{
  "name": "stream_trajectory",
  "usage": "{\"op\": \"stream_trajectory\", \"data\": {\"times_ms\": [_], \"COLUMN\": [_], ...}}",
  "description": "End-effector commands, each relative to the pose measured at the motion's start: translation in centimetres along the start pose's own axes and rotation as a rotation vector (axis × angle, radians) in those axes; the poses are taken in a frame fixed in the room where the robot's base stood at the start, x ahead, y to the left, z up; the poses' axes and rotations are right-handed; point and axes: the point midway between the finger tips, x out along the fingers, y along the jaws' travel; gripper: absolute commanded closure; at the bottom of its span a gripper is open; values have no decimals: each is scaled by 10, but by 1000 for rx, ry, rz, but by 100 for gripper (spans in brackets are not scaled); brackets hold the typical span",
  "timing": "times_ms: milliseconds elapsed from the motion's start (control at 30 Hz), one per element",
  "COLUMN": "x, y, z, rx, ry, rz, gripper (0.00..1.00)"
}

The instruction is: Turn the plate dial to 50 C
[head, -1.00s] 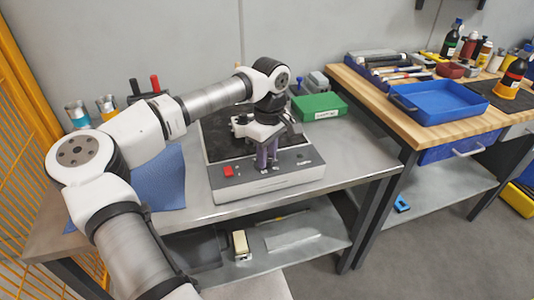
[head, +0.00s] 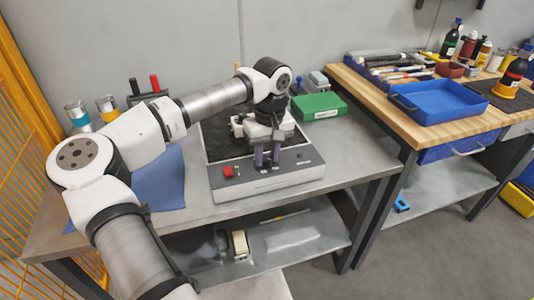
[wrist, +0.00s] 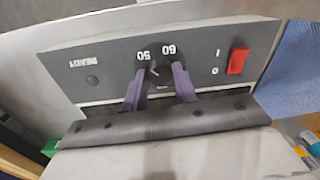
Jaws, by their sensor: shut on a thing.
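The hot plate (head: 238,188) stands on the grey bench, its dark grey front panel facing me. In the wrist view, upside down, its small dark dial (wrist: 160,72) sits between my gripper's (wrist: 158,76) two purple fingers. The printed 50 (wrist: 143,56) and 60 (wrist: 168,50) show just beyond the dial. My gripper points down at the panel in the head view (head: 267,161) and is shut on the dial. The fingers and palm hide the rest of the scale, and I cannot read the pointer clearly.
A red switch (wrist: 238,61) sits on the same panel; it also shows in the head view (head: 228,171). A green box (head: 319,106) stands behind right, and a blue cloth (head: 160,180) lies left. The bench right of the plate is clear.

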Motion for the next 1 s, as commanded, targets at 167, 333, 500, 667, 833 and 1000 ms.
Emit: {"op": "stream_trajectory", "data": {"times_ms": [167, 333, 500, 667, 833, 1000], "x": [-1, -1, 0, 0, -4, -26], "y": [0, 0, 0, 0, 0, 0], "z": [0, 0, 0, 0, 0, -1], "rx": [2, 1, 1, 0, 0, 0], "ry": [1, 1, 1, 1, 1, 4], "rz": [1, 1, 0, 0, 0, 0], "gripper": [95, 71, 50, 50, 50, 50]}}
